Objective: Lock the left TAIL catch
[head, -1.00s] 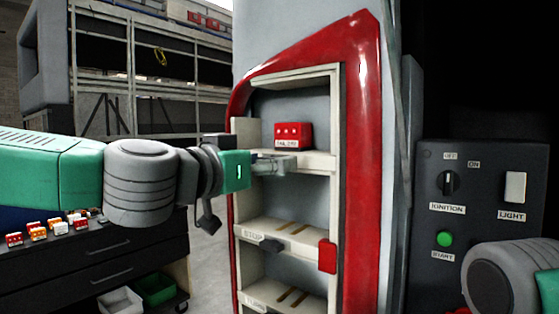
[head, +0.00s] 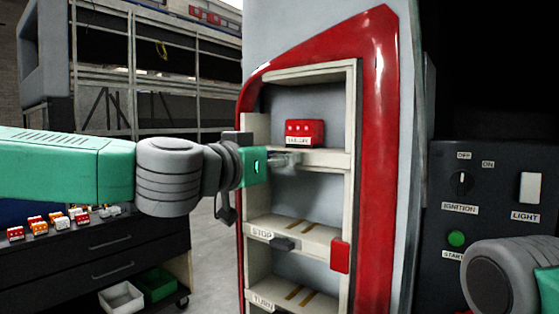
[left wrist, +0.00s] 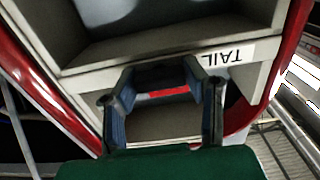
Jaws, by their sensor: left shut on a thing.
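The red TAIL lamp unit (head: 305,133) sits on the top shelf (head: 330,158) of the red-framed rack. My left gripper (head: 287,162) is at the left front edge of that shelf, in front of the unit, shut on the left TAIL catch. The fingers hide most of the catch. In the left wrist view the gripper (left wrist: 160,78) is against the shelf front beside the TAIL label (left wrist: 228,56), with a thin red strip (left wrist: 165,92) showing between the fingers. My right gripper is out of view; only part of that arm shows at lower right.
The STOP shelf below has a dark grey left catch (head: 282,244) and a red right catch (head: 340,256). A switch panel (head: 490,210) stands at right. A dark drawer cart (head: 100,255) with several small lamp units stands at left, bins (head: 122,297) below.

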